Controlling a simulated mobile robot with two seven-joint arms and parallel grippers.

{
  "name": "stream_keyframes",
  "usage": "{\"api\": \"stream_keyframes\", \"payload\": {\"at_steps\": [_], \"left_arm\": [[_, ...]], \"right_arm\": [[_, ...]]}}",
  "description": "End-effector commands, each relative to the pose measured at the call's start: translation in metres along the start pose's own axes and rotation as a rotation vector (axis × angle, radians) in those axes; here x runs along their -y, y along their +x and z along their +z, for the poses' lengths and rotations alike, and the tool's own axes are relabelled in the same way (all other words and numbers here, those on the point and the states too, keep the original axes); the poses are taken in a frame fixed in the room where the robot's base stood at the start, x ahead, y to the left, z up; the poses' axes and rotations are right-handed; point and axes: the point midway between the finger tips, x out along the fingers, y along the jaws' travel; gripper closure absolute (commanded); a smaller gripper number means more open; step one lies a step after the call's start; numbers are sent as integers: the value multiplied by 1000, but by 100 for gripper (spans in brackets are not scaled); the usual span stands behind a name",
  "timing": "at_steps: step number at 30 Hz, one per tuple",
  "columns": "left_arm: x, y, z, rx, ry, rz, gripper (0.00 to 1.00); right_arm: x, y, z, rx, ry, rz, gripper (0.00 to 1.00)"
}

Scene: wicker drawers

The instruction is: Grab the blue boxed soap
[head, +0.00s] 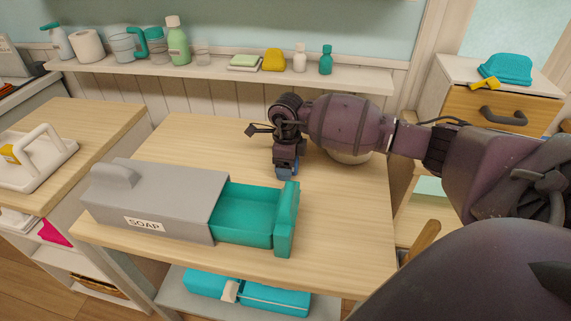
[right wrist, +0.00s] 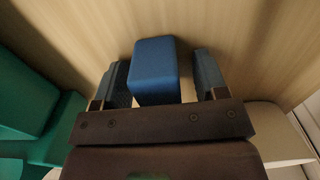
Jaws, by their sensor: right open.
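The blue boxed soap (right wrist: 150,72) shows in the right wrist view as a blue block with a pale part beside its lower right. My right gripper (right wrist: 164,84) is open, with one blue-grey finger on each side of the soap. There are gaps between the soap and the fingers. My left gripper is not in view.
A grey box (head: 160,196) labelled SOAP stands on the wooden table (head: 340,225), its teal drawer (head: 247,213) pulled out and empty. A pale round object (head: 349,157) sits behind my right arm. A shelf (head: 215,72) with bottles runs along the back. The table's front right is clear.

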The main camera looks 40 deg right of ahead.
Motion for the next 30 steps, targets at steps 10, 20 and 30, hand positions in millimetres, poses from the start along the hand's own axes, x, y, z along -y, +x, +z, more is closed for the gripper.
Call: {"api": "stream_keyframes", "payload": {"at_steps": [10, 20, 30], "left_arm": [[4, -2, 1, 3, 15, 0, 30], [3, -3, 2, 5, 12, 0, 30], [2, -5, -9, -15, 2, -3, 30]], "right_arm": [[0, -2, 0, 1, 0, -1, 66], [0, -2, 0, 2, 1, -2, 89], [2, -40, 1, 7, 0, -8, 89]]}}
